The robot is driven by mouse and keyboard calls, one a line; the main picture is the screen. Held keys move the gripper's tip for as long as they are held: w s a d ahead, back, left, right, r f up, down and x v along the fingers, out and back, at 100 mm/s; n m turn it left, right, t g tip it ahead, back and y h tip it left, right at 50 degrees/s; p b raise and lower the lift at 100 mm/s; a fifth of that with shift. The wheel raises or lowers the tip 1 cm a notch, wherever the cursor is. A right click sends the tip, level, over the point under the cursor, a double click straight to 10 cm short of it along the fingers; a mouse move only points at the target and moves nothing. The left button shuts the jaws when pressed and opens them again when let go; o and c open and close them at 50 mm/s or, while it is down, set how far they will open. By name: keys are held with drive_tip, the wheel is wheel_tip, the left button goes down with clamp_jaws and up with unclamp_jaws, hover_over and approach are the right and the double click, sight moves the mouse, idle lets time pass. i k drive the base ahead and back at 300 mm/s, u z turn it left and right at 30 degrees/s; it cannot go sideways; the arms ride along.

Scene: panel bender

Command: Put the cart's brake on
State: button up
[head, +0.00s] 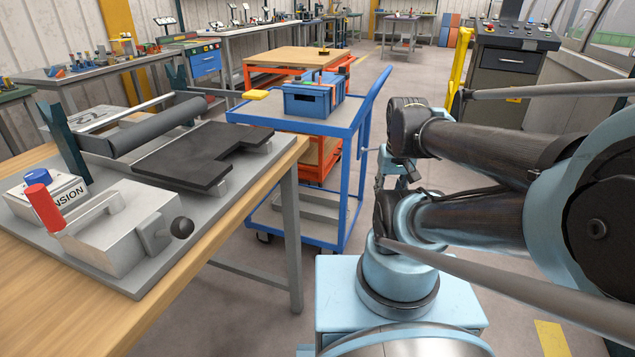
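A dark caster (263,238) shows at the cart's lower left. No brake pedal can be made out clearly. My gripper (393,178) appears small and partly hidden behind my arm, just right of the cart's handle side. Its fingers are too unclear to tell open from shut.
The wooden bench (190,262) carries a grey fixture with a roller, a red knob and a black plate. An orange cart (300,57) stands behind the blue one. A dark control cabinet (510,58) stands at the back right. Floor is clear between.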

sight(355, 112)
drive_tip(key=k, duration=0.7)
drive_tip(key=u, duration=0.3)
drive_tip(key=i, duration=1)
drive_tip(key=z, duration=1.5)
drive_tip(key=i, duration=0.25)
drive_tip(key=u, duration=0.1)
